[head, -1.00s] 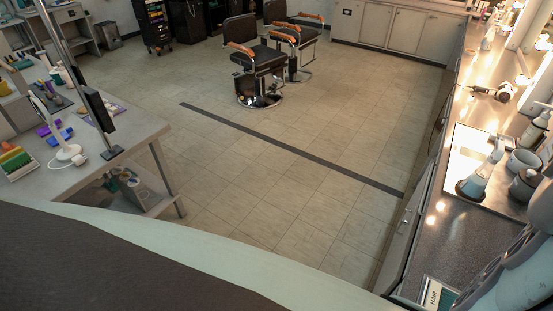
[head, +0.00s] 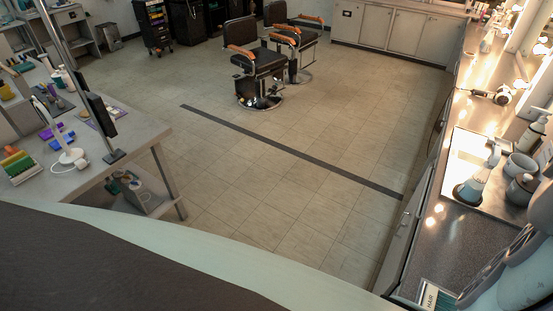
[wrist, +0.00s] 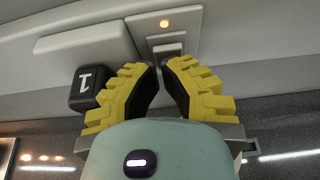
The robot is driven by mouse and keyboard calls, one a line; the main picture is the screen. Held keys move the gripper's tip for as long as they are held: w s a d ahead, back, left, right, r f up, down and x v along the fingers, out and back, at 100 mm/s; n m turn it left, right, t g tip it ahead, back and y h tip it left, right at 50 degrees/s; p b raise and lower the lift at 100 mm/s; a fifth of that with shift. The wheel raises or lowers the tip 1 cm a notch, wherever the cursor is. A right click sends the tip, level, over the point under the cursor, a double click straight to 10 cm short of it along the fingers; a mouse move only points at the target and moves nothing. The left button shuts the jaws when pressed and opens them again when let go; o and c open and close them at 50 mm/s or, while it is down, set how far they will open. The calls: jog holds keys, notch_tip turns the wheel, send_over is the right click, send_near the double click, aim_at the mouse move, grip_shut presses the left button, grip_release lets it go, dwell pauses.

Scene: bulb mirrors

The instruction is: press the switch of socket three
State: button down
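In the wrist view, my gripper (wrist: 160,66) has two yellow ribbed fingers with black inner pads. Its tips lean in close together with only a narrow gap, and nothing is held between them. Just beyond the tips is a pale rocker switch (wrist: 168,49) on a light panel. A small round amber light (wrist: 165,23) glows above it. I cannot tell whether the tips touch the switch. A black block (wrist: 85,88) marked with what looks like a 1 is left of the fingers. No number three is readable. The head view does not show the gripper's fingers.
A pale boxy piece (wrist: 86,45) sticks out left of the switch. In the head view, the right counter (head: 455,232) holds a tray (head: 482,202) with bottles and pots, and a hair dryer (head: 500,95). A table (head: 90,180) stands left.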

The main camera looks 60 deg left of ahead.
jog(key=p, duration=0.3)
jog(key=r+y+p, duration=0.1)
jog(key=p, duration=0.2)
jog(key=shift+w+d+r+g, duration=0.1)
jog(key=shift+w+d+g, duration=0.1)
jog(key=shift+d+g, duration=0.1)
jog(key=shift+y+p, duration=0.6)
jog(key=shift+p, duration=0.4)
jog(key=shift+d+f, duration=0.15)
jog(key=shift+f, duration=0.15)
